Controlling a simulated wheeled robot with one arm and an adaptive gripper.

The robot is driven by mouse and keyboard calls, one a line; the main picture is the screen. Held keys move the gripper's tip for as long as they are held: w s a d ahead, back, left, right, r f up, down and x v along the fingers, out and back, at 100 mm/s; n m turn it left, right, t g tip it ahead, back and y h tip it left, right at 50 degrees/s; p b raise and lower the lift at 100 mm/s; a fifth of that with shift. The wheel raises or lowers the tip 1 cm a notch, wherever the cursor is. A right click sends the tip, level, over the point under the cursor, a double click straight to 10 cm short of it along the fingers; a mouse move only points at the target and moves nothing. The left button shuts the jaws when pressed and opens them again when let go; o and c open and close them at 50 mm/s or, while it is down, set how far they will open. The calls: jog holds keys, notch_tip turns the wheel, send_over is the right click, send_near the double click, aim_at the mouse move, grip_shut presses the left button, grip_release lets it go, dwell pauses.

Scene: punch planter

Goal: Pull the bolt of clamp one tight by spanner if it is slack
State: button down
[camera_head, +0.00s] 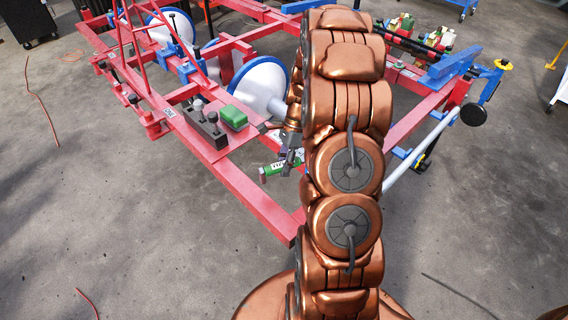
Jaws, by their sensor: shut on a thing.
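My gripper (289,161) is partly hidden behind my copper-coloured arm, low over the red frame's near part. It is shut on a green tool-like thing with a white label (273,168), whose end sticks out to the left. I cannot tell whether this is the spanner. A dark block with upright bolt-like pins (206,124) sits on a red plate of the frame, left of my gripper and apart from it. It may be a clamp, but I cannot tell which one, nor whether a bolt is slack. A small white tag (168,112) is on the beam beside it.
The red frame (250,197) fills the middle. A green box (233,117) lies on its plate. A white disc with a blue rim (262,86) stands behind. A blue and yellow fitting (490,82) juts out at right.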

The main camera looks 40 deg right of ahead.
jog(key=shift+f, duration=0.9)
jog(key=shift+w+r, duration=0.1)
jog(key=w+m+p, duration=0.1)
jog(key=w+d+m+t+p, duration=0.1)
jog(key=w+m+p, duration=0.1)
jog(key=shift+w+d+p, duration=0.15)
jog(key=shift+d+p, duration=0.15)
dwell(0.6)
jog(key=shift+s+a+p, duration=0.15)
jog(key=shift+s+p, duration=0.05)
jog(key=shift+p, duration=0.2)
dwell(0.3)
jog(key=shift+r+p, duration=1)
jog(key=shift+r, duration=0.6)
